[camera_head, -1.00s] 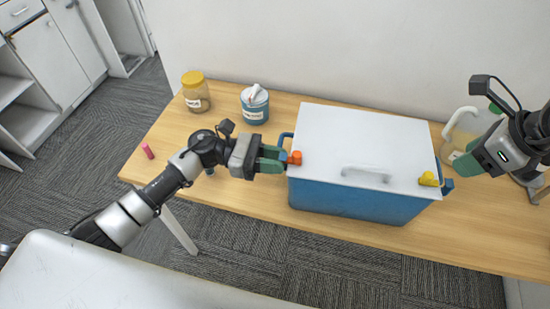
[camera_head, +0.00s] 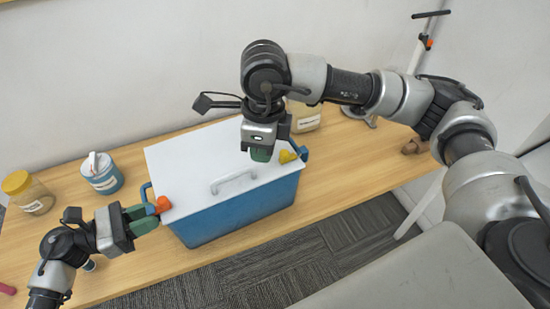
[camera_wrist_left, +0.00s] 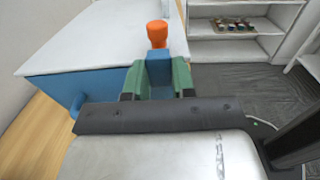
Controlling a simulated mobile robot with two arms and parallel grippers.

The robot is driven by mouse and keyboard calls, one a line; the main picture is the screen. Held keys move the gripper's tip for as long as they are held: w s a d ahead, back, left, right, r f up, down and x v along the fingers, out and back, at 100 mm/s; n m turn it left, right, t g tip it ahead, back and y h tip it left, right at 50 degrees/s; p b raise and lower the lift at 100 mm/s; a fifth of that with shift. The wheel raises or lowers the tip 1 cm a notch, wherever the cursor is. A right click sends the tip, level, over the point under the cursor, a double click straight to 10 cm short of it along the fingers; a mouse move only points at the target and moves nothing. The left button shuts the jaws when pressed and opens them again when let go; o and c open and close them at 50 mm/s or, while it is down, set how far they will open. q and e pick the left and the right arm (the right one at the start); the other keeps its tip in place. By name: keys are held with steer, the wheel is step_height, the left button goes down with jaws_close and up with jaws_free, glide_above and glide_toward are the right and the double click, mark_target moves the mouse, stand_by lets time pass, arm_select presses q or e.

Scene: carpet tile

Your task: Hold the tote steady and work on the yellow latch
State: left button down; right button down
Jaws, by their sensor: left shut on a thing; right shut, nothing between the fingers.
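The tote (camera_head: 235,212) is a blue box with a white lid (camera_head: 190,160) and a pale lid handle (camera_head: 233,181), standing on the wooden table. The yellow latch (camera_head: 288,156) is at the lid's right edge, beside a blue side handle (camera_head: 303,153). An orange latch (camera_head: 163,204) is at the left corner; it also shows in the left wrist view (camera_wrist_left: 157,34). My left gripper (camera_head: 146,214) is shut on a blue part of the tote just below the orange latch. My right gripper (camera_head: 261,154) is shut and empty, pointing down just left of the yellow latch; I cannot tell whether it touches.
A yellow-lidded jar (camera_head: 30,195) and a blue-and-white tub (camera_head: 102,174) stand on the table (camera_head: 350,168) at left. A labelled container (camera_head: 304,117) stands behind my right gripper, partly hidden. A brown object (camera_head: 413,146) lies at right. The wall is close behind.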

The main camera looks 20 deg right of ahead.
mark_target(288, 155)
steer(key=s+a+t+h, duration=0.1)
steer(key=s+a+h, duration=0.1)
steer(key=a+h, duration=0.45)
steer(key=shift+m+h, duration=0.3)
steer(key=shift+h, duration=0.55)
steer(key=w+d+f, duration=0.1)
steer(key=d+f, duration=0.1)
steer(key=d, duration=0.1)
steer(key=w+d+f, duration=0.1)
steer(key=d+f, duration=0.1)
steer(key=d, duration=0.1)
steer(key=w+d+f, duration=0.1)
steer(key=d+f, duration=0.2)
steer(key=d, duration=0.1)
steer(key=shift+w, duration=0.15)
steer(key=shift+w+d, duration=0.4)
steer(key=shift+d, duration=1.55)
